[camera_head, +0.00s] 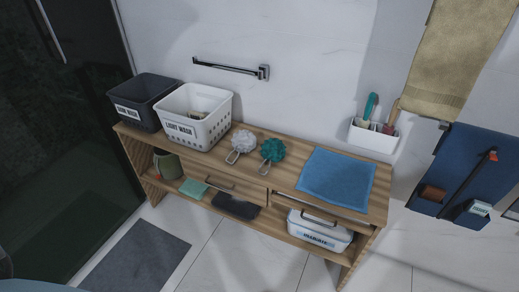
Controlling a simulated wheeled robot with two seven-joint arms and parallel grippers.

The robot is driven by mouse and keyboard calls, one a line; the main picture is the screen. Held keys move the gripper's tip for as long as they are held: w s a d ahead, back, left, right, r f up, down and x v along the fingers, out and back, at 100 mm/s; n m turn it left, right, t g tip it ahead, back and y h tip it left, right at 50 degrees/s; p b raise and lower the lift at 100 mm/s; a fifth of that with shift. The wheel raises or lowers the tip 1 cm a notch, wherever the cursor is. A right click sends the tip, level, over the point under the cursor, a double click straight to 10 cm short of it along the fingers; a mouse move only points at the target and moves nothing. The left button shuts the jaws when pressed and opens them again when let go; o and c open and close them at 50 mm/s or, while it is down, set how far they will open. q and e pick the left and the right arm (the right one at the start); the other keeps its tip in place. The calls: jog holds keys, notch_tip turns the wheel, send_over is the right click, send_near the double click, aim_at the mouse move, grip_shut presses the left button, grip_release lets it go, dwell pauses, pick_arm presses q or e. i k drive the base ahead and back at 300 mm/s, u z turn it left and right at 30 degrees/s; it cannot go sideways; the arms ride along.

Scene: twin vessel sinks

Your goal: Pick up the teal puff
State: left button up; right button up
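The teal puff (272,150) sits on the top of the wooden bench (285,172), near its middle, with a loop handle hanging toward the front edge. A white puff (243,141) of similar shape sits just to its left, with its own loop. Neither of my grippers shows in the head view, and nothing is seen holding the teal puff.
A white basket (208,132) and a dark basket (143,110) stand at the bench's left end. A blue cloth (337,177) lies to the right of the puffs. A white caddy (372,138) is at the wall. A labelled white box (319,232) sits on the lower shelf.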

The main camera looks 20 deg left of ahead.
aim_at(274, 150)
jog(key=z, duration=0.25)
jog(key=i, duration=1)
jog(key=u, duration=0.4)
